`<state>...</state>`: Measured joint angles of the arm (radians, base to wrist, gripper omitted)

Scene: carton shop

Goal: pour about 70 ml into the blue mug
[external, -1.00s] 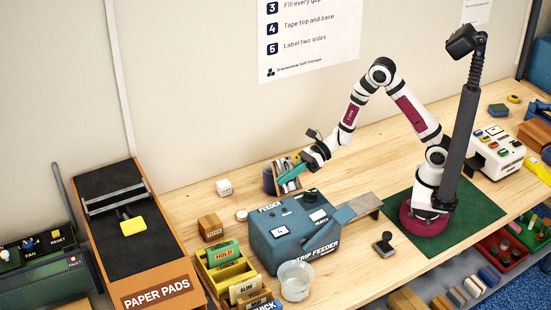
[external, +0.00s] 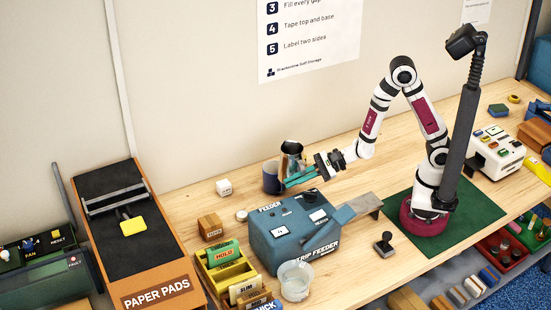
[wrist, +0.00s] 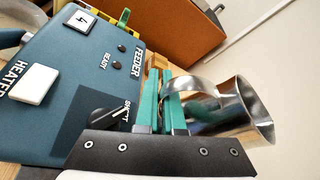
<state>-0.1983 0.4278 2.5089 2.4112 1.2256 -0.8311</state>
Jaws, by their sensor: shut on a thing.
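A dark blue mug (external: 270,178) stands on the table near the wall, behind the feeder box. Its inside cannot be seen. A shiny steel pitcher (external: 291,162) is just right of the mug, close to it, with its rim uppermost and roughly upright. My gripper (external: 300,178) has teal fingers and is shut on the pitcher's handle. In the wrist view, the teal fingers (wrist: 163,100) close on the handle, and the pitcher body (wrist: 232,112) extends to the right. The pitcher's contents cannot be seen.
The blue-grey strip feeder (external: 290,232) stands just in front of my gripper. A clear cup (external: 296,281) stands at its front.

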